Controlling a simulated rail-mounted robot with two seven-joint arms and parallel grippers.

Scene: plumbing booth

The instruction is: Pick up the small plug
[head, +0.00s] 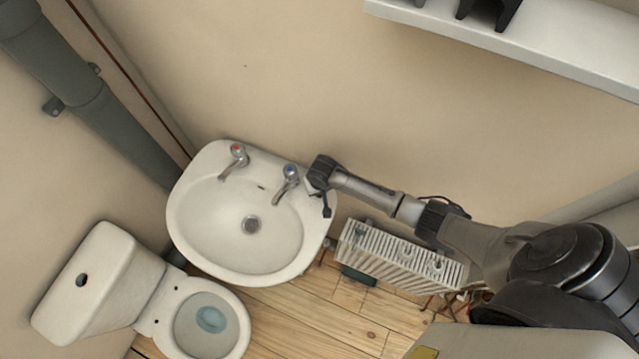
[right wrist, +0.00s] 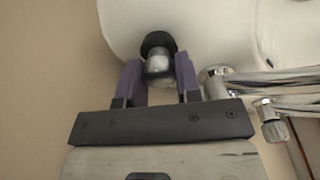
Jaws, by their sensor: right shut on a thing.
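The small plug (right wrist: 159,62) shows in the right wrist view as a short grey metallic piece with a black round end. My right gripper (right wrist: 157,75) has its two purple fingers on either side of the plug's metallic part and is shut on it. The black end sticks out past the fingertips, against the white basin. In the head view my right gripper (head: 317,190) is at the right rim of the sink, beside the blue-marked tap; the plug cannot be made out there. My left gripper is in neither view.
The white sink (head: 200,232) has a red-marked tap (head: 236,158) and a blue-marked tap (head: 288,181). Chrome taps (right wrist: 235,82) are close to the right finger in the wrist view. A radiator (head: 395,258) stands right of the sink, a toilet (head: 110,285) at lower left.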

